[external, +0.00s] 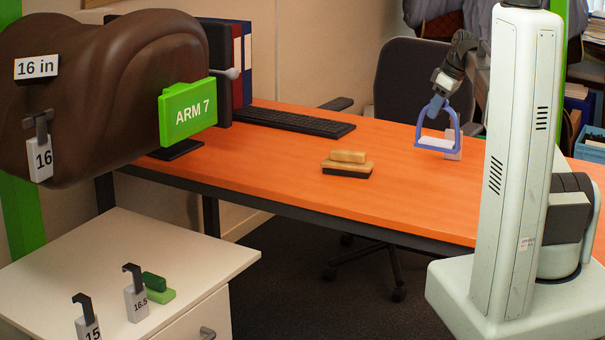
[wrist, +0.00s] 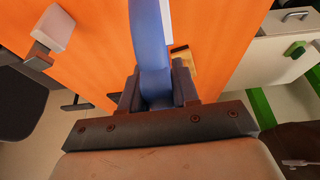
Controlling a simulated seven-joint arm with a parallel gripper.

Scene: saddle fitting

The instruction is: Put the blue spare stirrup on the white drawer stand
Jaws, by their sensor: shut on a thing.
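The blue stirrup (external: 420,126) with a pale tread hangs from my gripper (external: 442,88) over the far right part of the orange desk. My gripper is shut on the top of its frame. In the wrist view the blue stirrup (wrist: 151,50) runs up from between the jaws (wrist: 157,92). The white drawer stand (external: 200,262) is at the lower left, with part of it also in the wrist view (wrist: 270,50). On its top are a tag marked 16.5 (external: 136,302), a tag marked 15 (external: 88,326) and a green block (external: 158,288).
A wooden brush (external: 346,164) and a keyboard (external: 295,122) lie on the orange desk (external: 260,180). A pale block (external: 453,146) stands beside the stirrup. A gap separates desk and stand.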

